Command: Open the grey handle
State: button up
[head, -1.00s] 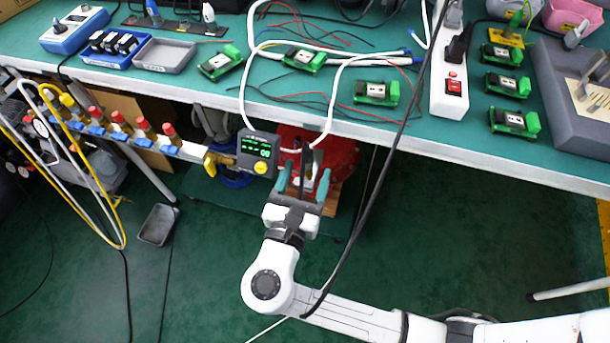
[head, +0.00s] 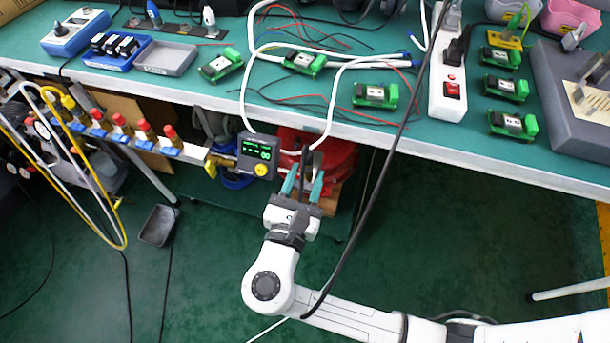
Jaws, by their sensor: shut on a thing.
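The valve positioner (head: 256,150) is a dark box with a lit green display and a yellow knob (head: 260,169), hanging just below the table's front edge. The grey handle (head: 304,163) is a dark upright bar to the right of the box. My gripper (head: 303,178) comes from below with its two teal fingers close together on the lower part of the handle. The contact itself is small and partly hidden by the fingers.
A row of red-capped valves (head: 144,131) runs along a pipe left of the positioner. The green table (head: 330,95) above holds several green circuit boards and loose wires. A black cable (head: 372,185) hangs just right of my gripper. A grey tray (head: 158,224) is on the floor.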

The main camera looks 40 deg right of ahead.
dwell(0.3)
jog(key=o, duration=1.1)
jog(key=shift+m, duration=0.3)
jog(key=shift+c, duration=0.2)
jog(key=shift+a, duration=0.1)
jog(key=p+v, duration=0.1)
jog(key=v, duration=0.9)
jog(key=shift+s+a, duration=0.25)
